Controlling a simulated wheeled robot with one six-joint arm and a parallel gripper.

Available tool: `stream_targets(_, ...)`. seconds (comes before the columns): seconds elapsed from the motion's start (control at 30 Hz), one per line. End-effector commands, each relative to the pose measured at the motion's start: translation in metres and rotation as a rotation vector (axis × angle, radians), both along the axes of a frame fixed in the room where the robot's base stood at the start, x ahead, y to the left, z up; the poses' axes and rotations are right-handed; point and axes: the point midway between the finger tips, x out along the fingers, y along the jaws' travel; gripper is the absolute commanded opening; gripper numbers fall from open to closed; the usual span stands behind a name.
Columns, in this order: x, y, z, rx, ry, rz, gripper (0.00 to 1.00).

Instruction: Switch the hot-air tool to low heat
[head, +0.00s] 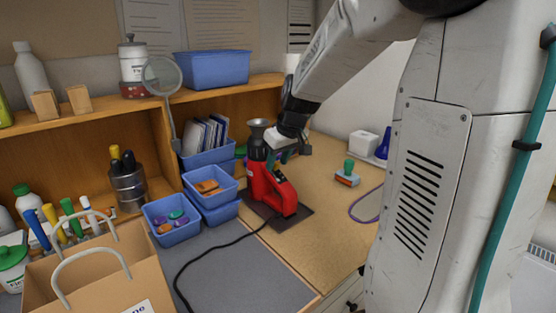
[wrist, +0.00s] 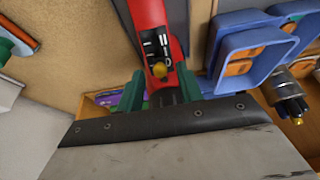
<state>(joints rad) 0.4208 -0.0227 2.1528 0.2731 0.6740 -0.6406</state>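The hot-air tool (head: 264,186) is red and black and stands upright on a dark plate (head: 300,216), with a flared nozzle (head: 261,124) on top. The switch's setting is too small to read.
Blue bins (head: 171,232) with small parts stand left of the tool. A black cord (head: 213,249) runs over the grey mat. A paper bag (head: 92,275) is at the front left. A green-handled stamp (head: 347,175) lies right. The board right of the tool is mostly clear.

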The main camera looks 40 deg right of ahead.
Motion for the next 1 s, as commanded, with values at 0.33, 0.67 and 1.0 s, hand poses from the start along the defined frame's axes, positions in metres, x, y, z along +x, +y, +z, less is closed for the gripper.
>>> stream_targets(0.33,0.0,0.0,-0.001,0.0,0.0,0.0,0.09)
stream_targets(0.67,-0.006,0.0,-0.004,0.0,0.0,-0.002,0.0)
stream_targets(1.0,-0.013,0.0,-0.007,-0.001,-0.001,0.0,0.23)
